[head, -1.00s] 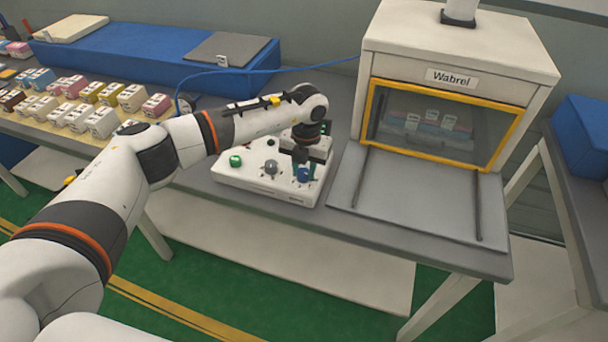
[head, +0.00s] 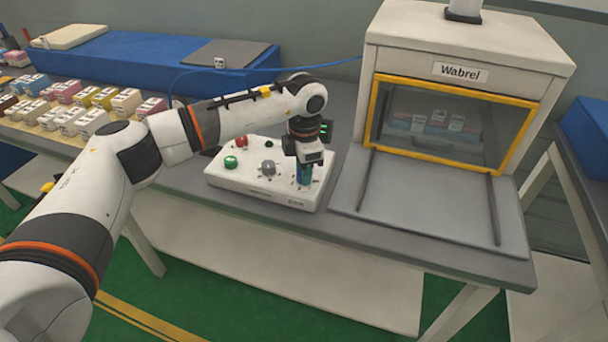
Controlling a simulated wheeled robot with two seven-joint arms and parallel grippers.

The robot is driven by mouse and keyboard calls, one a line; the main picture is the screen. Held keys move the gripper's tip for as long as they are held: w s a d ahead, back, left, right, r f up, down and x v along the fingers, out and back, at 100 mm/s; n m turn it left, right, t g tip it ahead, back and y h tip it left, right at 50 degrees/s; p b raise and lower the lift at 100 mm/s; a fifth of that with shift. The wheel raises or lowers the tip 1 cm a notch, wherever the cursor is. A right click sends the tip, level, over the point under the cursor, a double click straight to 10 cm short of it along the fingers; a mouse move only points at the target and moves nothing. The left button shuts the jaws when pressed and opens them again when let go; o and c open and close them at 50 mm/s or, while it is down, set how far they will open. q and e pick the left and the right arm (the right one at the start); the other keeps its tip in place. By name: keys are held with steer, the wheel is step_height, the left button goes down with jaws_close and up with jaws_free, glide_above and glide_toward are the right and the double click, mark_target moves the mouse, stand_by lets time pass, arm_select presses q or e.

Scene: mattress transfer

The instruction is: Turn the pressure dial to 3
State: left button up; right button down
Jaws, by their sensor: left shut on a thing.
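A white control box (head: 235,181) stands on the grey table. On it are a green button (head: 231,162), a red button (head: 241,141), a grey dial (head: 268,168) and a small black knob. A blue dial is at the right end of the box, mostly hidden behind my left gripper (head: 304,180). My left gripper points down over that end and is shut on the blue dial. The dial's setting cannot be read. My right gripper is not in view.
A white machine labelled Wabrel (head: 458,72), with a yellow-framed window (head: 440,125), stands right of the box. Several small coloured blocks (head: 85,108) lie at the left. A long blue block (head: 130,62) and a blue cable (head: 300,65) are behind.

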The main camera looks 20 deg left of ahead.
arm_select(q)
steer(key=shift+r+m+b, duration=0.1)
steer(key=shift+m+b, duration=0.45)
steer(key=shift+m, duration=0.65)
steer(key=o, duration=1)
steer(key=r+b, duration=0.1)
steer(key=r, duration=1.1)
steer(key=shift+s+b, duration=0.2)
steer(key=shift+b, duration=0.1)
